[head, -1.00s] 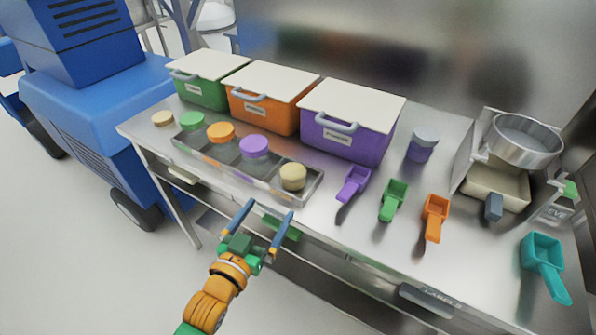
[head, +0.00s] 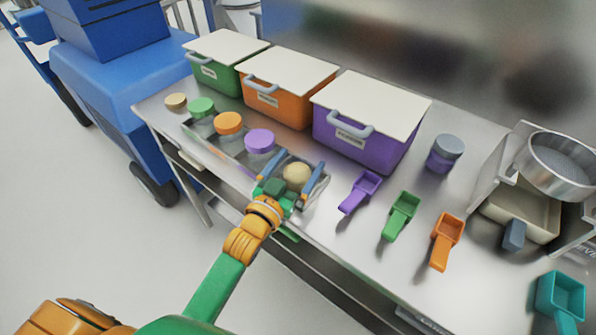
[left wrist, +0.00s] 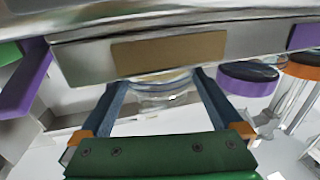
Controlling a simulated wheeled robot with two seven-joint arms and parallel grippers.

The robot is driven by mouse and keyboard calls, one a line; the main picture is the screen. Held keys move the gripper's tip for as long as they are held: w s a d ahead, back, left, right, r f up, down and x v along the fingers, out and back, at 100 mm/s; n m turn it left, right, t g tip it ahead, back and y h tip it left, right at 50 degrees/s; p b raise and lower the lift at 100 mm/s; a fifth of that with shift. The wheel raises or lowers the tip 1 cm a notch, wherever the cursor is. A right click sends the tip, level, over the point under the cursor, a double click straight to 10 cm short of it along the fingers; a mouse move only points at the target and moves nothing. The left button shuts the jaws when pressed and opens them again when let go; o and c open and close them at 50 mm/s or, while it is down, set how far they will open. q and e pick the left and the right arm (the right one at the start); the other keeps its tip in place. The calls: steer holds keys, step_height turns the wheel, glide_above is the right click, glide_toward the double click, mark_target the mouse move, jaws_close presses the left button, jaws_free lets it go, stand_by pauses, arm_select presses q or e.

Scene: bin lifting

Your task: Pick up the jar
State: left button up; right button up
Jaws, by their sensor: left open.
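A jar with a beige lid (head: 296,173) stands at the right end of a clear-walled metal tray (head: 222,157) at the table's front edge. My left gripper (head: 295,164) is open, with one blue finger on each side of this jar in the head view. In the left wrist view, clear glass of a jar (left wrist: 162,92) shows between the two fingers (left wrist: 160,80). I cannot tell whether the fingers touch it. Its lid is hidden there. My right gripper is in neither view.
The tray also holds jars with purple (head: 260,140), orange (head: 229,123) and green (head: 201,106) lids. Green, orange and purple bins (head: 362,125) stand behind. Purple, green and orange scoops (head: 446,241) lie to the right, near a purple jar with a grey lid (head: 444,154).

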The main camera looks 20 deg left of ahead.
arm_select(q)
steer(key=shift+s+r, duration=0.1)
jaws_close()
